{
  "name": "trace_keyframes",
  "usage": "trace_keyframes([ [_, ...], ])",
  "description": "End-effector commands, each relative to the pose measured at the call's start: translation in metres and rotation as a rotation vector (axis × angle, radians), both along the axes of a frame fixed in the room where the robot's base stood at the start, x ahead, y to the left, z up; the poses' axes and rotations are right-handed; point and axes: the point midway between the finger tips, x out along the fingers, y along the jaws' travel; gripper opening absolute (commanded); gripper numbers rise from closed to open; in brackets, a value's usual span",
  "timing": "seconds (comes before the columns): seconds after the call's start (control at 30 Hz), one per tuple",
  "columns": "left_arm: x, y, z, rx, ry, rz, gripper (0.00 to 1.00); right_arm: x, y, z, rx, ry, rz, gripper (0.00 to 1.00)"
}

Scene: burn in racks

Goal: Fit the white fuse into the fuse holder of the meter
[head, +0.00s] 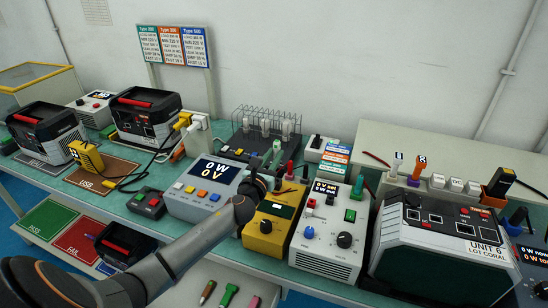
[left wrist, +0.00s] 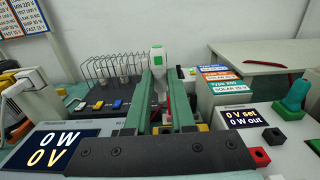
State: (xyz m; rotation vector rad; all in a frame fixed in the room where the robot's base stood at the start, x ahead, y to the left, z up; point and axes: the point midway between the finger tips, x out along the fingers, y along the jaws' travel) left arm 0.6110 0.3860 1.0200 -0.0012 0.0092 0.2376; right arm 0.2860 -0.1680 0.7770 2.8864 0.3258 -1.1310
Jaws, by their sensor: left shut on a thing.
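My left gripper (head: 272,156) reaches over the back of a yellow meter-like box (head: 262,238) with a dark display and a knob. In the left wrist view my left gripper (left wrist: 161,88) is shut on a white piece (left wrist: 157,62) with green patches. The piece stands upright between the fingertips, its lower part partly hidden. It looks like the white fuse, but I cannot be sure. A grey unit (head: 180,207) reading 0 W and 0 V stands left of the yellow box. I cannot make out the fuse holder. My right gripper is not in view.
A white supply (head: 327,255) with knobs stands close on the right, with label cards (head: 336,158) behind it. A wire rack (head: 242,116) stands at the back. The large Unit 6 (head: 430,245) is further right. Free room between units is narrow.

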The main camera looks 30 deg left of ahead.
Motion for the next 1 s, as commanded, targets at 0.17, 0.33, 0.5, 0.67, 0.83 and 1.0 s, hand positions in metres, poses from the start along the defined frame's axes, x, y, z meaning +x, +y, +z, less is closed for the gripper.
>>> trace_keyframes([
  [0.17, 0.000, 0.000, -0.001, 0.001, 0.000, -0.001, 0.00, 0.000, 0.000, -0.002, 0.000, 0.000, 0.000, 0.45],
  [0.33, 0.000, -0.001, -0.011, 0.000, 0.000, -0.001, 0.00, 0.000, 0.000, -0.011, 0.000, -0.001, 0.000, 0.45],
  [0.5, 0.000, -0.001, -0.027, 0.000, 0.000, -0.001, 0.00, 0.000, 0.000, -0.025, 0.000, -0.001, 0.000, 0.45],
  [0.67, 0.000, -0.001, -0.043, 0.000, 0.000, -0.001, 0.00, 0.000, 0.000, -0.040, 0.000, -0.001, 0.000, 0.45],
  [0.83, 0.000, -0.001, -0.055, 0.000, 0.000, -0.001, 0.00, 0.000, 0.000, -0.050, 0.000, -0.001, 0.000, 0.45],
  [1.0, 0.000, -0.001, -0.058, 0.000, 0.000, -0.001, 0.00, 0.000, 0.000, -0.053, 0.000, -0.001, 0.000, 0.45],
])
